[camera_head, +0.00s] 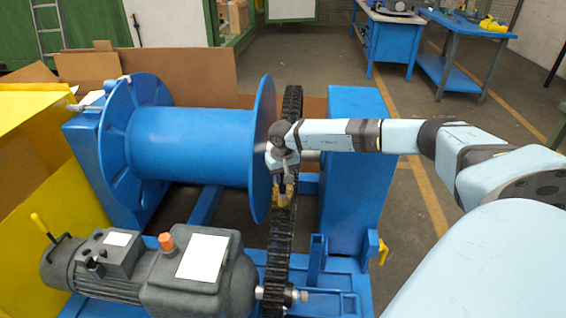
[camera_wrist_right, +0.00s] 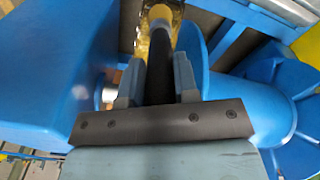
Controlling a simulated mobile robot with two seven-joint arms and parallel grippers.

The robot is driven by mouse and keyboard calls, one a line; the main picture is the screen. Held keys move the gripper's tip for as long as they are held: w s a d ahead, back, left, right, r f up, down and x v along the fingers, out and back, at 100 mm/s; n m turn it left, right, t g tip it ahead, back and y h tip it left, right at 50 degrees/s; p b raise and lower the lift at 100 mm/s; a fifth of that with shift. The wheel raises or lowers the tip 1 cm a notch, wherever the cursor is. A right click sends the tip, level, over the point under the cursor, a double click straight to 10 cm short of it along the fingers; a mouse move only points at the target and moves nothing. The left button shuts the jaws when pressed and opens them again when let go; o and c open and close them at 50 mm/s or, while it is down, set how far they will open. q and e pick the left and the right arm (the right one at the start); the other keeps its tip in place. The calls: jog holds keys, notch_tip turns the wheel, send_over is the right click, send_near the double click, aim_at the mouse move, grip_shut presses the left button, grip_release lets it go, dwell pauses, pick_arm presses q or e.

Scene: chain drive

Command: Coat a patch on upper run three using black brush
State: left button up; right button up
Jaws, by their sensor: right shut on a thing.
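The black chain (camera_head: 280,240) runs from the motor's sprocket at the front up past the right flange of the blue drum. My right gripper (camera_head: 284,178) is over the chain, close beside that flange, pointing down. In the right wrist view its two fingers (camera_wrist_right: 158,88) are shut on the dark handle of the black brush (camera_wrist_right: 158,62). The brush's far end lies toward a yellowish area at the top of that view. Whether the brush touches the chain cannot be told. In the head view, yellowish bits show just below the gripper. My left gripper is not in view.
The blue drum (camera_head: 190,145) stands left of the chain and a blue upright housing (camera_head: 352,165) right of it, leaving a narrow gap. A grey motor (camera_head: 165,272) sits in front. Cardboard (camera_head: 185,75) stands behind. Blue workbenches (camera_head: 388,42) are farther back.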

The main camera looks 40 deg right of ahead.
jog(key=shift+w+r, duration=0.35)
jog(key=shift+w, duration=0.25)
jog(key=shift+w+d+r, duration=2.6)
jog(key=shift+d+r, duration=0.65)
jog(key=shift+r, duration=0.05)
jog(key=s+a+f, duration=0.7)
jog(key=a+f, duration=0.1)
jog(key=shift+a+f, duration=0.3)
jog(key=shift+f, duration=0.1)
dwell(0.3)
